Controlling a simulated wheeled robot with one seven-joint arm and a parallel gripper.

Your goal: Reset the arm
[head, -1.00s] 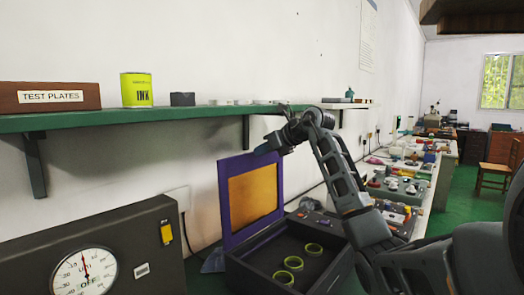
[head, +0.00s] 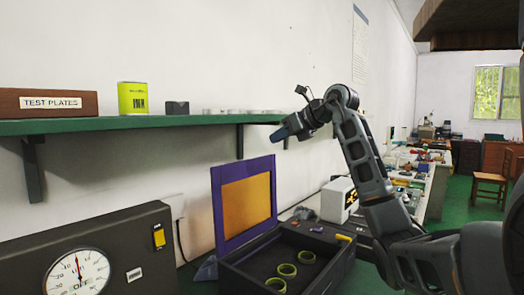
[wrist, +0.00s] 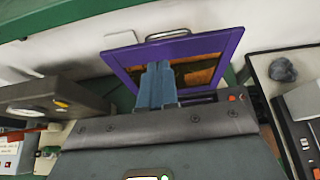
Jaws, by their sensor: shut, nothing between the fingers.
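My gripper (head: 279,135) is raised in front of the green shelf's right part in the head view, above the open box. In the wrist view its fingers (wrist: 157,85) are together with nothing between them. The dark box (head: 240,272) has its purple-framed lid (head: 217,205) with an orange panel standing up. Several yellow-green rings (head: 287,270) lie inside the box. The purple lid also shows behind the fingers in the wrist view (wrist: 122,58).
The green shelf (head: 90,127) carries a "TEST PLATES" box (head: 45,103), a yellow-green tin (head: 132,98) and a small dark block (head: 177,107). A grey case with a dial (head: 77,272) stands lower left. A white device (head: 338,200) stands right of the lid.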

